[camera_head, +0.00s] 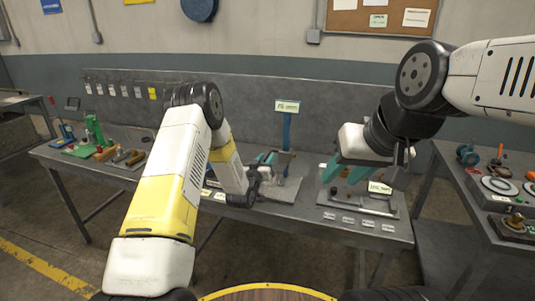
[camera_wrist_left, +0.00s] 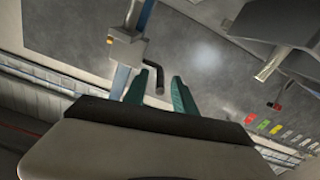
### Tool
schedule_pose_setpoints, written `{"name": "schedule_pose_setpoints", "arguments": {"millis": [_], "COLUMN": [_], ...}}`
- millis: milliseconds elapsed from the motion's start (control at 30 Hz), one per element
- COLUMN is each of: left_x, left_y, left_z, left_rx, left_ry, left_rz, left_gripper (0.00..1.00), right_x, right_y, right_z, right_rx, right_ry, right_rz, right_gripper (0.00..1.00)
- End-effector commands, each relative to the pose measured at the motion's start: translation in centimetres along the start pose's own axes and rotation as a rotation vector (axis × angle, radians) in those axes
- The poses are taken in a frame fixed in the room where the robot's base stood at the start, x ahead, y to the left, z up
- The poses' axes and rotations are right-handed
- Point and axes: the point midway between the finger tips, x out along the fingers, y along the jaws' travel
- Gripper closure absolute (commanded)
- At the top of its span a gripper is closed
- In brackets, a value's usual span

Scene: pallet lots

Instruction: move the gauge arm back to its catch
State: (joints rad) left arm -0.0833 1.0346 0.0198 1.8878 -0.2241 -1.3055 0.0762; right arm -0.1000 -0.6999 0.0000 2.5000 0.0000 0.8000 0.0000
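A blue post (camera_head: 287,132) with a small sign on top stands on a grey base plate (camera_head: 285,190) on the bench. In the left wrist view the post (camera_wrist_left: 121,80) carries a grey block (camera_wrist_left: 127,46), from which a dark bent rod (camera_wrist_left: 154,72), apparently the gauge arm, sticks out. My left gripper (camera_head: 268,158) is beside the post; in its wrist view its teal fingers (camera_wrist_left: 163,75) are apart, with the rod's end between them. Contact cannot be told. My right gripper (camera_head: 344,172) has its teal fingers apart above the bench's right part. No catch can be made out.
A second grey plate (camera_head: 335,200) with a rod and label lies below my right gripper. Green and wooden-handled tools (camera_head: 120,156) stand at the bench's left. A side table (camera_head: 490,215) at right holds round parts. Small labels line the bench's front edge.

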Motion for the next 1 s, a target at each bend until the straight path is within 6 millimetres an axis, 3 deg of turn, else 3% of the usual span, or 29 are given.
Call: {"name": "schedule_pose_setpoints", "arguments": {"millis": [200,500,533,700,1000], "left_x": [2.4,2.7,2.7,2.7,2.7], "left_y": [0.0,0.0,0.0,0.0,0.0], "left_z": [0.0,0.0,0.0,0.0,0.0], "left_rx": [0.001,0.001,0.001,0.001,0.001], "left_ry": [0.0,-0.001,-0.001,-0.001,-0.001], "left_rz": [0.001,0.0,0.0,0.0,0.0], "left_gripper": [0.67,0.67,0.69,1.0,1.0], "right_x": [0.0,0.0,0.0,0.0,0.0], "right_y": [0.0,0.0,0.0,0.0,0.0], "right_z": [0.0,0.0,0.0,0.0,0.0], "right_rx": [0.0,0.0,0.0,0.0,0.0], "right_ry": [0.0,0.0,0.0,0.0,0.0], "right_rz": [0.0,0.0,0.0,0.0,0.0], "right_gripper": [0.61,0.61,0.61,0.61,0.61]}}
